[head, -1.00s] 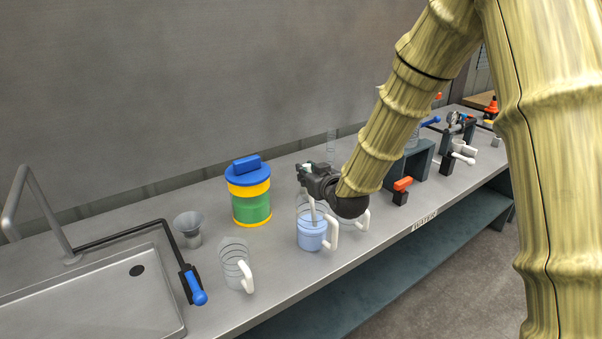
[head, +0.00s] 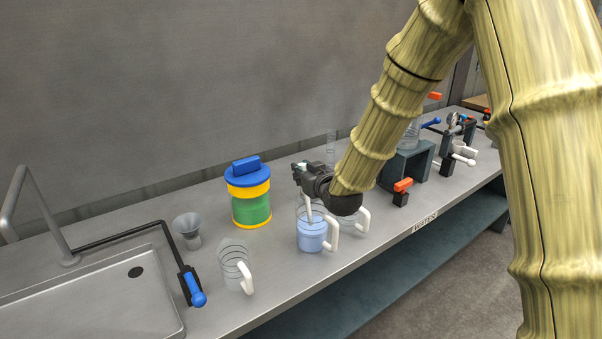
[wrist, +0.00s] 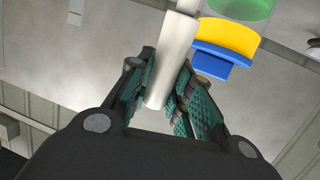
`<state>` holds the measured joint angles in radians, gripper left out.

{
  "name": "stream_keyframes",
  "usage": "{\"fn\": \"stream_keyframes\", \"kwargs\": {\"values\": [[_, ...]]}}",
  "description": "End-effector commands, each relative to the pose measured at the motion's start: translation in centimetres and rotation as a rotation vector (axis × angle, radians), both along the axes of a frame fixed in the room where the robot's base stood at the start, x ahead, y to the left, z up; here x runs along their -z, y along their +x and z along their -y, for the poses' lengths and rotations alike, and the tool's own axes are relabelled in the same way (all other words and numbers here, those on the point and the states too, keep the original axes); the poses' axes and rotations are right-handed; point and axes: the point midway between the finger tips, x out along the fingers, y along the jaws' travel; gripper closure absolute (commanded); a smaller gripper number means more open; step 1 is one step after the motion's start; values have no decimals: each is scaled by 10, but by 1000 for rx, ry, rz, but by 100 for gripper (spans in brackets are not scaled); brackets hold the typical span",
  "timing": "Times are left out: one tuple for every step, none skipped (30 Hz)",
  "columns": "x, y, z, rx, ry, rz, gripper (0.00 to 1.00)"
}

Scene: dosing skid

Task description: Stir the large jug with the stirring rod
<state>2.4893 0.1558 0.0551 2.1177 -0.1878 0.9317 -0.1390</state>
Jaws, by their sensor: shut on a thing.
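A clear jug with light blue liquid (head: 312,239) and a white handle stands near the bench's front edge in the head view. My gripper (head: 303,174) is above it, shut on the pale stirring rod (head: 308,208). The rod points down at the jug's mouth and appears to reach inside; its lower tip is hard to make out. In the wrist view the rod (wrist: 174,55) lies between the green-padded fingers of my gripper (wrist: 168,85).
An empty clear jug (head: 233,264) stands to the left, and another white-handled jug (head: 353,222) stands close on the right, partly hidden.

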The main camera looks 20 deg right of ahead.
Motion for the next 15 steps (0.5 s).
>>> {"fn": "stream_keyframes", "kwargs": {"values": [[0, 0, 0, 0, 0, 0, 100], [0, 0, 0, 0, 0, 0, 100], [0, 0, 0, 0, 0, 0, 100], [0, 0, 0, 0, 0, 0, 100], [0, 0, 0, 0, 0, 0, 100], [-1, 0, 0, 0, 0, 0, 100], [-1, 0, 0, 0, 0, 0, 100], [-3, 0, 0, 0, 0, 0, 100], [-5, 0, 0, 0, 0, 1, 100], [-7, 0, 0, 0, 0, 1, 100], [-9, 0, 0, 0, 0, 1, 100], [-11, 0, 0, 0, 0, 1, 100], [-13, 0, 0, 0, 0, 1, 100], [-15, 0, 0, 0, 0, 1, 100], [-17, 0, 0, 0, 0, 1, 100]]}}
